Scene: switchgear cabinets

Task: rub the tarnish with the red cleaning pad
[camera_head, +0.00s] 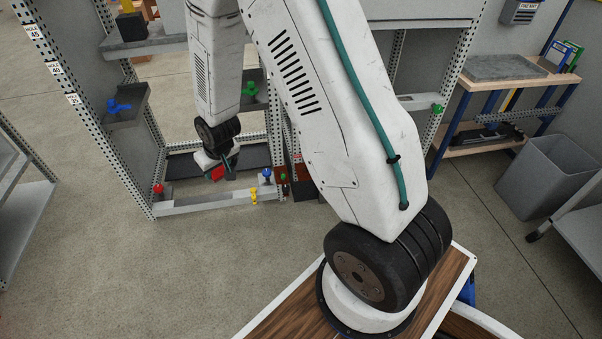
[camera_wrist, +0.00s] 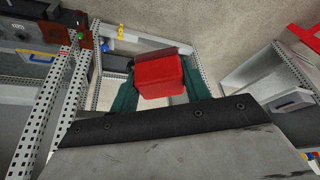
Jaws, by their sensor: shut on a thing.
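The red cleaning pad (camera_wrist: 160,78) is a block held between the two teal fingers of my gripper (camera_wrist: 161,88) in the wrist view. In the head view my gripper (camera_head: 218,169) hangs inside the lower part of the open cabinet frame, above its base, and a small red bit of the pad (camera_head: 217,173) shows there. I cannot make out the tarnish in either view. Whether the pad touches anything cannot be told.
Perforated grey cabinet posts (camera_head: 85,110) stand around my arm. The front sill (camera_head: 215,199) carries red, yellow and blue knobs. A blue knob (camera_head: 118,106) sits on a left-hand shelf. A grey bin (camera_head: 553,175) and workbench (camera_head: 505,70) stand right. The floor in front is clear.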

